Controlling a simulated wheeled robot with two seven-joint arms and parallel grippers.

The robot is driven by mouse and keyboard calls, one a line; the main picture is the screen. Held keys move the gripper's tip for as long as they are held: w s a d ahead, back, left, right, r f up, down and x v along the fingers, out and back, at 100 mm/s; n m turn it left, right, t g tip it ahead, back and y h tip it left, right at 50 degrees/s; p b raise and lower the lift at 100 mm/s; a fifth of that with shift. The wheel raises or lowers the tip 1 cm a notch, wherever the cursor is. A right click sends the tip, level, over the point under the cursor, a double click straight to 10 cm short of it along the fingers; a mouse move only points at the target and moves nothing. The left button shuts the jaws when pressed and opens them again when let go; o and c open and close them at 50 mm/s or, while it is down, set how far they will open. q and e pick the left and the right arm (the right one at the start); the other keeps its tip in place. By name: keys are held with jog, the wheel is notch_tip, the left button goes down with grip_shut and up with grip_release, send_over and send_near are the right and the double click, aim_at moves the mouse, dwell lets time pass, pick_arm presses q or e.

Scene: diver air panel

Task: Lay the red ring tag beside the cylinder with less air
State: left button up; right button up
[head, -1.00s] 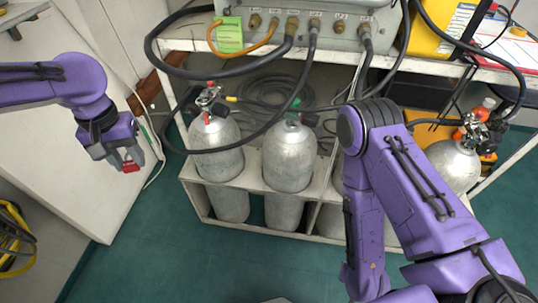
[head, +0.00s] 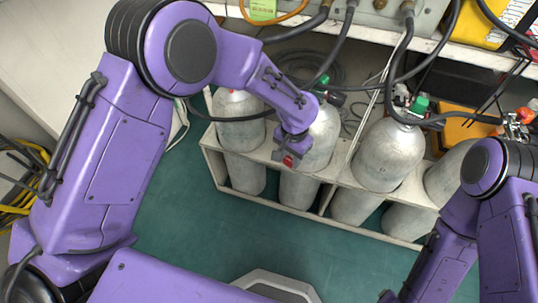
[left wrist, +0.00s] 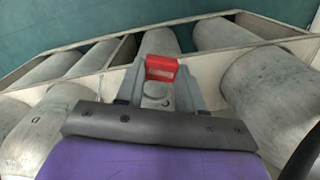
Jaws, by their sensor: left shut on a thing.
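My left gripper (head: 289,158) is shut on the red ring tag (head: 288,161), held in front of the second cylinder from the left (head: 322,145) and partly covering it. In the left wrist view the tag (left wrist: 161,67) is a small red block between the fingertips (left wrist: 160,75), above the rack. Other grey cylinders stand in the rack: the leftmost (head: 240,125), the third (head: 388,155) and the rightmost (head: 447,178). No cylinder's gauge reading can be made out. My right gripper is out of the picture.
The white rack frame (head: 262,197) surrounds the cylinders, its front edge facing open green floor (head: 200,220). Black hoses (head: 430,70) hang over the cylinder tops. The panel (head: 400,20) above is cut off. A yellow hose coil (head: 25,180) lies at left.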

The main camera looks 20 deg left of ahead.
pick_arm(q)
jog(key=w+a+f+b, duration=0.2)
jog(key=w+a+f, duration=0.3)
jog(key=a, duration=0.2)
jog(key=b, duration=0.1)
send_over(265, 158)
notch_tip(265, 158, down, 5)
jog(key=shift+d, duration=0.15)
jog(key=f, duration=0.2)
jog(key=f+b, duration=0.1)
jog(key=shift+w+a+f, duration=0.15)
jog(key=shift+a+f, duration=0.05)
jog(key=shift+f, duration=0.15)
